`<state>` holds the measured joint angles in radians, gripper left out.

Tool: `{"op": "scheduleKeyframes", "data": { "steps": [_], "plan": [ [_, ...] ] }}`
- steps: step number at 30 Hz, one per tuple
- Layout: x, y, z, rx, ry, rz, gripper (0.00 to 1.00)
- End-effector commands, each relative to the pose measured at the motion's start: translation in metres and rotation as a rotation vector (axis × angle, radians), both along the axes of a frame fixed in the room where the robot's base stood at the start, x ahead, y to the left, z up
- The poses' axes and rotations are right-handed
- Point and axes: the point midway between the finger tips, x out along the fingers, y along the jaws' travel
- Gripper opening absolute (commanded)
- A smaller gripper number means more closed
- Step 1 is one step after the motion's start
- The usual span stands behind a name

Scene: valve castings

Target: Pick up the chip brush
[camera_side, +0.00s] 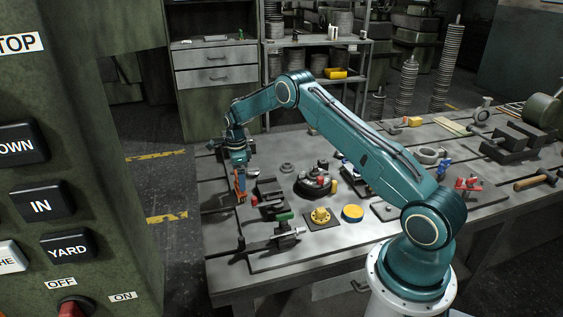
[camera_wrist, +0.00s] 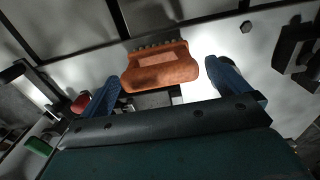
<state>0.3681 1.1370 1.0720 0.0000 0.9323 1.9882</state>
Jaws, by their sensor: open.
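The chip brush (camera_wrist: 160,67) shows in the wrist view as an orange-brown block with a row of short dark bristles along its far edge. My gripper (camera_wrist: 164,77) is open, with one blue finger on each side of the brush. A gap shows between the brush and each finger. In the side view my gripper (camera_side: 240,188) points down at the left part of the table. An orange patch of the brush (camera_side: 239,184) shows at the fingers there. The side view is too small to tell how high the fingertips are above the table.
Dark blocks (camera_side: 268,190) and a small red part (camera_side: 254,200) stand right of my gripper. A vise (camera_side: 286,235), a yellow flange (camera_side: 320,216) and a round dark casting (camera_side: 315,185) lie further right. The table's left edge is near. The wrist view shows a dark fixture (camera_wrist: 300,48) at right.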

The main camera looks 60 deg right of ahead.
Motion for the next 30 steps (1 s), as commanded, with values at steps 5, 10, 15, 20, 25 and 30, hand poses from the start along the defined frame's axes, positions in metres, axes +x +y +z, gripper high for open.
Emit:
{"op": "scheduleKeyframes", "data": {
  "steps": [5,10,15,20,25,30],
  "plan": [
    [-0.001,0.002,-0.021,0.001,0.002,0.001,1.0],
    [0.0,0.002,-0.038,0.001,0.001,0.0,1.0],
    [0.0,0.002,-0.044,0.001,-0.001,0.0,1.0],
    [0.0,0.002,-0.044,0.001,-0.001,0.0,1.0],
    [0.0,0.002,-0.044,0.001,-0.001,0.0,1.0],
    [0.0,0.002,-0.044,0.001,0.0,0.0,0.9]
  ]
}}
